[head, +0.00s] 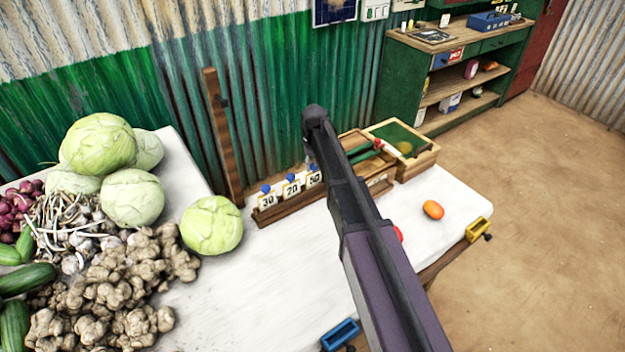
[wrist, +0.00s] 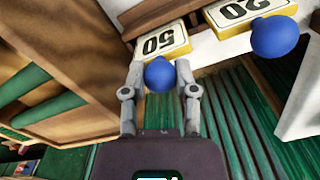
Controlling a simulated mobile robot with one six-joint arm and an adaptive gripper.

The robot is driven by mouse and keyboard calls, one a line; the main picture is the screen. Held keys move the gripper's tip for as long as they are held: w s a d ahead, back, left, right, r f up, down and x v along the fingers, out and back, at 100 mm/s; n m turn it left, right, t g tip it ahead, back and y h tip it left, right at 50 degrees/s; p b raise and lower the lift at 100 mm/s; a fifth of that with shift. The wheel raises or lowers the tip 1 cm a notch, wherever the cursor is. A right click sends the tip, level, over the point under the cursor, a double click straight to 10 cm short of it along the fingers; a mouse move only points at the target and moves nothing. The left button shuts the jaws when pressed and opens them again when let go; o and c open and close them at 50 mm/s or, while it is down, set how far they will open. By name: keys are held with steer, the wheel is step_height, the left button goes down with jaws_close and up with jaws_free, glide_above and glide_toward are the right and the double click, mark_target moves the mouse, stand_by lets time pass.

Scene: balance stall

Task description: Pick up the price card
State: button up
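The price card marked 50 (head: 314,178) stands at the right end of a row of cards in a wooden holder on the white table. It shows upside down in the wrist view (wrist: 165,42), white with a yellow edge and a round blue knob (wrist: 159,76). My gripper (wrist: 160,66) is open, with one finger on each side of this knob. Narrow gaps seem to show between the knob and the fingers.
A wooden tray with a green inside (head: 425,165) is right of the cards. A wooden post (head: 224,140) stands at the wall behind. A cabbage (head: 211,226) lies left of the holder. An orange fruit (head: 433,210) lies on clear table at the right.

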steer(key=shift+c, duration=0.3)
steer(key=shift+r, duration=0.15)
step_height(320, 180, up, 4)
steer(key=p, duration=0.3)
steer(key=shift+f+p, duration=0.25)
steer(key=shift+p, duration=0.15)
steer(key=s+d, duration=0.2)
steer(key=s, duration=0.5)
steer(key=s+d+r+p, duration=0.1)
steer(key=s+d, duration=0.2)
steer(key=s, duration=0.5)
steer(key=shift+r, duration=0.1)
steer(key=shift+r, duration=0.15)
steer(key=shift+r+p, duration=1.6)
steer(key=shift+p, duration=0.25)
